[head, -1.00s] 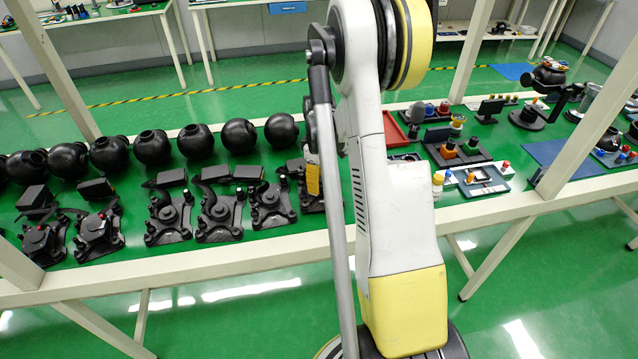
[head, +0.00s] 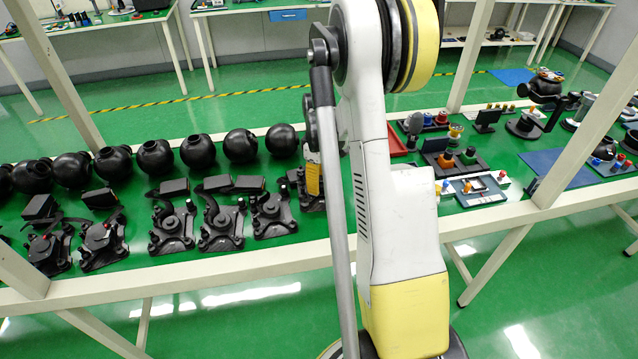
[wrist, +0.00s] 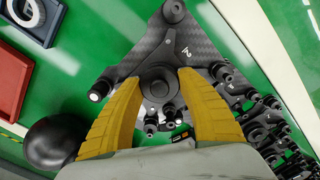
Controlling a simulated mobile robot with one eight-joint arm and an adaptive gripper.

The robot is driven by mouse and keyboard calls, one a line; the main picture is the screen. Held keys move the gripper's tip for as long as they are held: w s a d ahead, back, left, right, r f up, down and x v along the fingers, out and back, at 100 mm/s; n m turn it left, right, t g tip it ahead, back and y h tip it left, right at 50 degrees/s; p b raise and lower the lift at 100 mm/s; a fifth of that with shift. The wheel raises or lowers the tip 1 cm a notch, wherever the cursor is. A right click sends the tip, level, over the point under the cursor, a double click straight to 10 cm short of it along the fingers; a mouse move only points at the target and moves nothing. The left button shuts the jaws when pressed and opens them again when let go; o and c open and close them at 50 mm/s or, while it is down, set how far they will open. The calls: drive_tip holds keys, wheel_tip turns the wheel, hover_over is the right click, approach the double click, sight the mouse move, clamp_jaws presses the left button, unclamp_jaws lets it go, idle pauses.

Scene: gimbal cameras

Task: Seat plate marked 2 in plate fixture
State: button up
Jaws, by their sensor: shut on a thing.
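A dark triangular plate (wrist: 202,55) with a carbon-weave look fills the middle of the wrist view. It bears a small white mark that looks like a 2, has round posts at its corners, and carries a round black hub (wrist: 158,84) in its middle. My gripper (wrist: 160,92) has its two yellow fingers shut around this hub. In the head view a yellow part of my gripper (head: 313,177) shows just left of my arm, which hides most of the hold. I cannot tell which thing is the plate fixture.
Several black bases (head: 221,226) stand on the green bench to the left, with a row of black balls (head: 197,151) behind. The wrist view shows a black ball (wrist: 55,141) and a red tray (wrist: 12,82). A blue-grey tray (head: 476,191) lies to the right in the head view.

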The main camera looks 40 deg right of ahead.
drive_tip(key=shift+r+p, duration=0.8)
drive_tip(key=shift+r, duration=0.55)
drive_tip(key=s+a, duration=0.7)
drive_tip(key=s, duration=0.5)
drive_tip(key=s+a+b, duration=0.1)
drive_tip(key=s+a, duration=0.6)
drive_tip(key=s, duration=0.5)
drive_tip(key=shift+a, duration=0.35)
drive_tip(key=shift+w, duration=0.1)
drive_tip(key=w+a+m, duration=0.2)
drive_tip(key=w+a, duration=0.5)
drive_tip(key=w, duration=0.4)
drive_tip(key=w+a+r+m, duration=0.1)
drive_tip(key=w+a+m, duration=0.1)
drive_tip(key=w+a, duration=0.6)
drive_tip(key=w, duration=0.4)
drive_tip(key=shift+a+r, duration=0.2)
drive_tip(key=shift+w, duration=0.1)
